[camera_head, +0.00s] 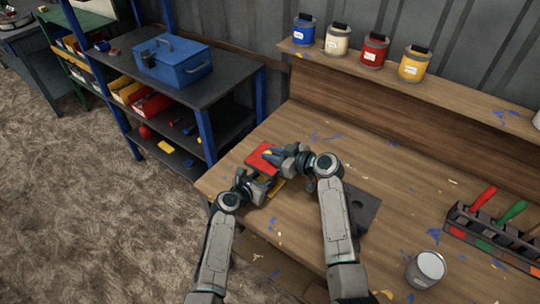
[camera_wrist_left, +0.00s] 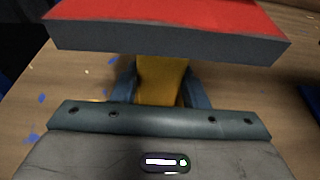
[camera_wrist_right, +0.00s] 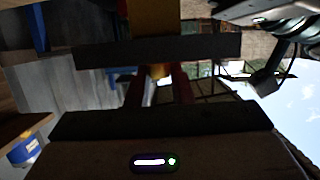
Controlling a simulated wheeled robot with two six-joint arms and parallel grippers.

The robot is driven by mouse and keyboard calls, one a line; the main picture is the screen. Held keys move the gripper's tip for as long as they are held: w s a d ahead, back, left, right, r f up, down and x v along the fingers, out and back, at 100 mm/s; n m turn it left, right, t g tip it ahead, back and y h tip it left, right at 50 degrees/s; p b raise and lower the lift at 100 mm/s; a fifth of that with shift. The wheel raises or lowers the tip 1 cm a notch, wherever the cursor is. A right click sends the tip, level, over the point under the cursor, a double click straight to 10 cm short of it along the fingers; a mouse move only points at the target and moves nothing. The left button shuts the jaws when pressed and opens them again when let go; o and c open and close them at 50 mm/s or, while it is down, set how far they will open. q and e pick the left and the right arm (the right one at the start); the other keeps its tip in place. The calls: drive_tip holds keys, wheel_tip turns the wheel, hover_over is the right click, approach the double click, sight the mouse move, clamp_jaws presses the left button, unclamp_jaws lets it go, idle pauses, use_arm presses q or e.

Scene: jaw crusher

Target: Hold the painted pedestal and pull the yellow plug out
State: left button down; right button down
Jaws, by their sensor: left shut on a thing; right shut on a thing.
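The painted pedestal has a red top plate (camera_head: 259,161) with grey edges and a yellow stem (camera_wrist_left: 160,80) below it. It stands near the left end of the wooden bench. My left gripper (camera_head: 266,183) is shut on the yellow stem, just under the plate. My right gripper (camera_head: 270,155) is at the plate's top and is shut on the yellow plug (camera_wrist_right: 159,72), which shows small and partly hidden between its fingers in the right wrist view. I cannot tell how far the plug sits in the plate.
A dark flat plate (camera_head: 362,208) lies on the bench beside my right arm. A grey can (camera_head: 425,270) and a tool rack (camera_head: 495,238) stand to the right. Several paint cans line the back shelf (camera_head: 430,95). A blue toolbox (camera_head: 172,63) sits on the shelving at left.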

wheel_tip(320, 180, up, 10)
idle(0.4)
use_arm(q)
drive_tip(key=c, duration=0.8)
unclamp_jaws()
drive_tip(key=shift+o, duration=0.2)
